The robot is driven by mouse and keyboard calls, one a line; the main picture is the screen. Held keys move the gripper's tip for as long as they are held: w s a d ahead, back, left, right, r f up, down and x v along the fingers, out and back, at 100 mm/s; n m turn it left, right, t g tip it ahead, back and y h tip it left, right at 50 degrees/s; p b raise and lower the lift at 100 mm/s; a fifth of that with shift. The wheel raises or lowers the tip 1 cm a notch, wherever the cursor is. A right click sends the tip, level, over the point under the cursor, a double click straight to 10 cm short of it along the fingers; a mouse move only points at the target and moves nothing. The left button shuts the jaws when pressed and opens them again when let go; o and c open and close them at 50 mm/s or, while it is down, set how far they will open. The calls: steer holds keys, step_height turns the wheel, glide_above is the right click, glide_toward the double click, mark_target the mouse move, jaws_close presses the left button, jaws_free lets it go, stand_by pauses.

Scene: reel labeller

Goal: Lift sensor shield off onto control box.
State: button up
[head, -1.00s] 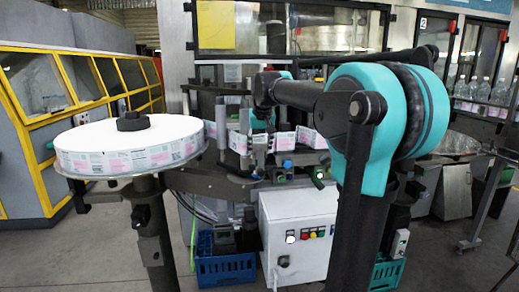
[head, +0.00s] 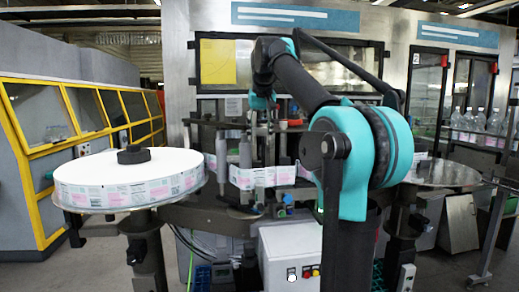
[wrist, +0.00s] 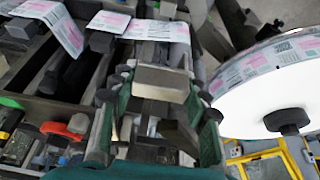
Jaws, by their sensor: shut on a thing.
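My gripper (wrist: 155,120) shows large in the wrist view, its dark green fingers on either side of a grey metal piece. It is shut on this piece, which looks like the sensor shield (wrist: 165,82). In the head view my gripper (head: 262,108) is raised above the label strip, small and dark, and the shield cannot be made out there. The control box (head: 285,252) is the white cabinet with coloured buttons, low under the machine. Its top is partly hidden by the machine parts above it.
A large white label reel (head: 105,172) stands on the left. The printed label strip (head: 265,178) runs across the machine behind my arm. A red clamp lever (wrist: 65,130) lies left of my gripper in the wrist view. Yellow-framed machines stand far left.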

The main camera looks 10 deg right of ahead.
steer(key=shift+r, duration=4.35)
